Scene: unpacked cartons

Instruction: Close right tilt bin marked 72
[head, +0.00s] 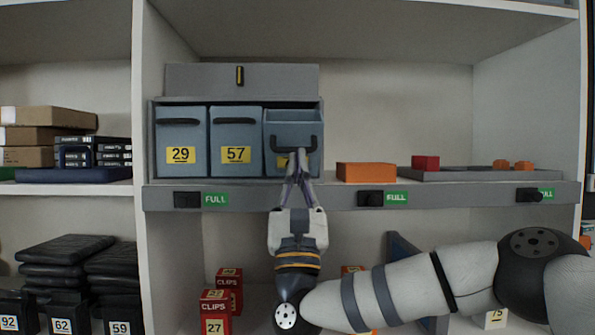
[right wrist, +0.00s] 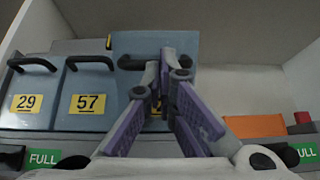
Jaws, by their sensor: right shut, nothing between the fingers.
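The right tilt bin (head: 312,130) is the rightmost of three blue-grey bins on the shelf. It leans out at the top, so a strip of its inside shows, and its black handle sits lower than the others'. In the right wrist view the bin (right wrist: 185,52) stands out past its neighbours. My right gripper (head: 302,158) is shut and empty, with its fingertips in front of this bin at the handle. Whether they touch it I cannot tell. The fingers cover most of its yellow label, so the number is hidden. My left gripper is not in view.
Bins 29 (head: 181,135) and 57 (head: 236,135) stand upright and shut to the left. An orange block (head: 366,172) and a grey tray (head: 450,175) lie to the right on the shelf. Red clips boxes (head: 215,303) stand below, near my arm.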

